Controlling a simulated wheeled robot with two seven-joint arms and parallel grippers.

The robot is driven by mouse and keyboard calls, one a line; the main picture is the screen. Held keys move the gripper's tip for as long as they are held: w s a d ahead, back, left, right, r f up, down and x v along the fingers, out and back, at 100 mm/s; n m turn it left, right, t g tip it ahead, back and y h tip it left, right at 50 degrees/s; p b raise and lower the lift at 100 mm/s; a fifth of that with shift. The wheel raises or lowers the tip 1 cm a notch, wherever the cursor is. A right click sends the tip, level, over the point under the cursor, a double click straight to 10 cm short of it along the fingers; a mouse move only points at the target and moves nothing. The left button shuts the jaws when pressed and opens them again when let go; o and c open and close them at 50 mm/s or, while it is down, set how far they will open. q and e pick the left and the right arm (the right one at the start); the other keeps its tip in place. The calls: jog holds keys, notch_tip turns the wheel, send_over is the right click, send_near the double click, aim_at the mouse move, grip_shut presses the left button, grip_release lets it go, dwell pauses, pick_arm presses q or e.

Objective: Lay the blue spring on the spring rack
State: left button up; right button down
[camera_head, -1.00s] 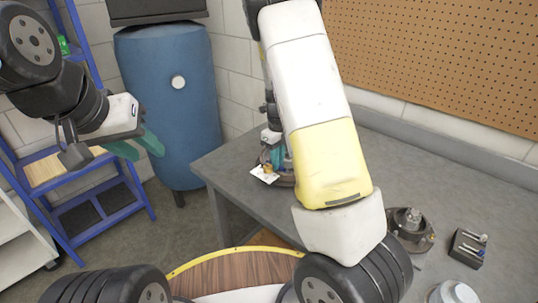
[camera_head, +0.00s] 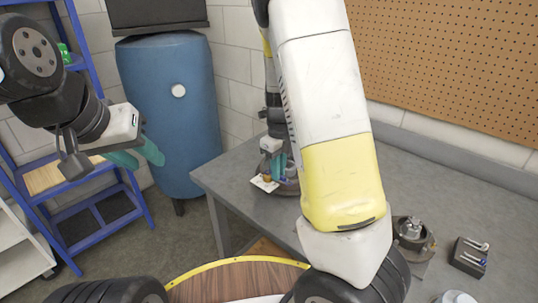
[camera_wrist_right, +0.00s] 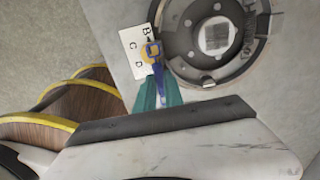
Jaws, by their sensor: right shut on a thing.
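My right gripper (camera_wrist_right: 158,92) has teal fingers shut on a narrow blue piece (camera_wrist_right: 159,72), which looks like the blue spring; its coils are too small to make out. The gripper hangs over a white lettered card (camera_wrist_right: 133,64) at the grey bench's left end, beside a round metal fixture (camera_wrist_right: 212,38). A yellow-orange ring (camera_wrist_right: 149,53) shows at the blue piece's far end, over the card. The card also shows in the head view (camera_head: 264,184). I cannot tell whether the card belongs to the spring rack. My left gripper (camera_head: 137,157) is open and empty at the left.
The grey bench (camera_head: 235,190) carries a round metal part (camera_head: 412,233) and a black block with silver pins (camera_head: 469,256) at the right. A blue tank (camera_head: 170,110) and a blue shelf frame (camera_head: 65,240) stand at the left. The bench's back middle is clear.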

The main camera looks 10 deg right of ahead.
jog(key=s+a+r, duration=0.1)
jog(key=s+r, duration=0.2)
jog(key=s, duration=0.7)
jog(key=shift+s+a+r, duration=0.15)
jog(key=shift+a+r, duration=0.25)
